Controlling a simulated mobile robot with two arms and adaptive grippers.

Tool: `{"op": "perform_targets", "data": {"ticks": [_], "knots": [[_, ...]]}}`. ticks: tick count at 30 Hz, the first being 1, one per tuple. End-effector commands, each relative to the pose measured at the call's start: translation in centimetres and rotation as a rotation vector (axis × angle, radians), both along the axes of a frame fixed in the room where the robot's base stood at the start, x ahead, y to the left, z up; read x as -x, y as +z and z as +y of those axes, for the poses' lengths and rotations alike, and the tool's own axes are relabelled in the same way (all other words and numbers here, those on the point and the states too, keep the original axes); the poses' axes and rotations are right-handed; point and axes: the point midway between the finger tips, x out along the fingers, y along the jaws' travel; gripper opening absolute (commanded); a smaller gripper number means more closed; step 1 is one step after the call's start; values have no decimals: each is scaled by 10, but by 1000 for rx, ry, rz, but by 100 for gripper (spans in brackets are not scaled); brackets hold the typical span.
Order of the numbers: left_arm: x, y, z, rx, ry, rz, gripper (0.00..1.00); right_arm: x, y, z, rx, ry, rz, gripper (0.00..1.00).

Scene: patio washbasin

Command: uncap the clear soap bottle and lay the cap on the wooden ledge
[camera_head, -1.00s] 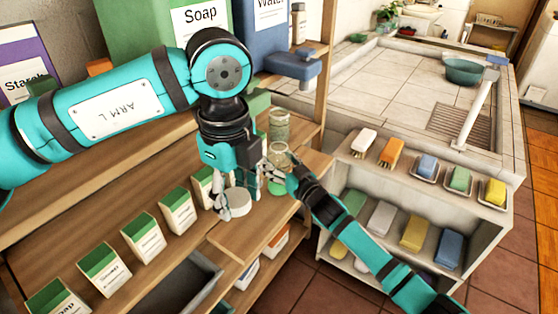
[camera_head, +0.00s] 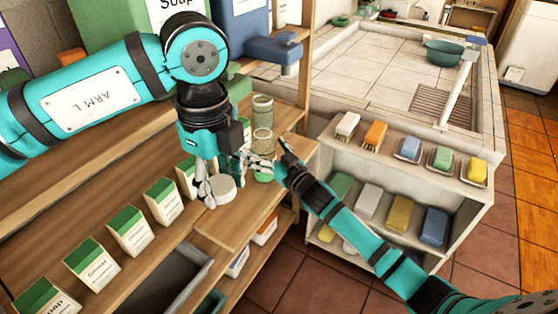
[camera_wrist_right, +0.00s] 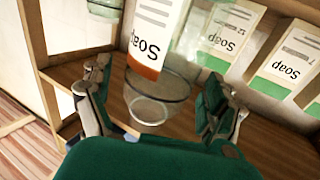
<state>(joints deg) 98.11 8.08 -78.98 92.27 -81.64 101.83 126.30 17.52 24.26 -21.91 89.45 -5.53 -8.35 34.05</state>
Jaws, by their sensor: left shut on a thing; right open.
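A round white cap (camera_head: 223,189) is low at the wooden ledge (camera_head: 225,225). My left gripper (camera_head: 220,188) is shut on it; whether its underside touches the wood I cannot tell. The clear bottle (camera_head: 263,142), greenish at its base, stands upright on the ledge just right of the cap. My right gripper (camera_head: 268,168) is open beside the bottle's lower part. In the right wrist view, the open fingers of my right gripper (camera_wrist_right: 155,92) stand on either side of clear glass (camera_wrist_right: 150,108), with no clear contact visible.
Another clear container (camera_head: 262,105) stands behind the bottle. A row of green-topped soap boxes (camera_head: 131,231) runs along the shelf left of the ledge. A blue block (camera_head: 272,50) juts out above. To the right is a low stand (camera_head: 328,152) with brushes and soap bars.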

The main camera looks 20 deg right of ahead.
Motion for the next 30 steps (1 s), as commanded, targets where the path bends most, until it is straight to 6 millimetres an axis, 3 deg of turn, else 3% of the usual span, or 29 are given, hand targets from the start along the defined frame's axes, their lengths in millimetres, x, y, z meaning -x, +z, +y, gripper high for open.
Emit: {"op": "perform_targets", "data": {"ticks": [9,15,26,30], "knots": [[0,-4,0,0,0,0,6,68,-2,-18,1,1,3,90],[0,-5,0,0,0,0,6,95,-1,-25,1,0,2,90],[0,-6,0,0,0,0,6,103,-1,-28,1,0,1,90],[0,-6,0,0,0,0,6,102,-20,-33,9,-17,36,90]]}}
